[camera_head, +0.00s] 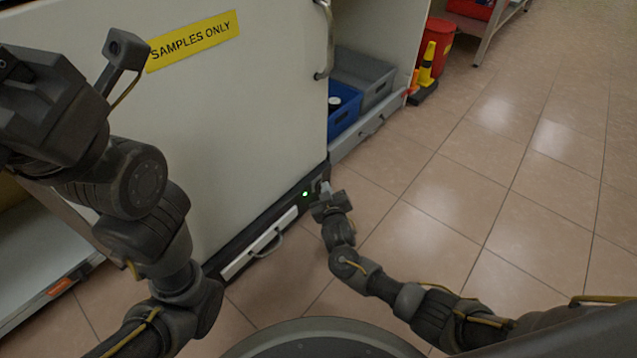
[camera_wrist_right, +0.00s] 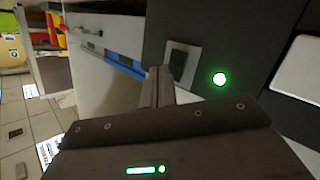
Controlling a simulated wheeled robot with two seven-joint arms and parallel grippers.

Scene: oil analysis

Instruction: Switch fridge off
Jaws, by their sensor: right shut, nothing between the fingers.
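The fridge (camera_head: 230,110) has a closed white door with a yellow "SAMPLES ONLY" label and a dark base panel. A green light (camera_head: 305,194) glows on that panel; it also shows lit in the right wrist view (camera_wrist_right: 219,79). Beside it is a switch (camera_wrist_right: 182,57) with a pale frame, partly hidden by my fingers. My right gripper (camera_head: 325,187) is shut and empty, its fingertips (camera_wrist_right: 160,80) at the switch's lower edge. I cannot tell whether they touch it. My left gripper (camera_head: 40,100) is raised before the door's left side; its fingers are not clear.
A white drawer front with a handle (camera_head: 268,243) sits low on the base panel. The fridge door handle (camera_head: 328,40) is above. An open cabinet with a blue bin (camera_head: 343,112) and a grey bin (camera_head: 375,75) stands right.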

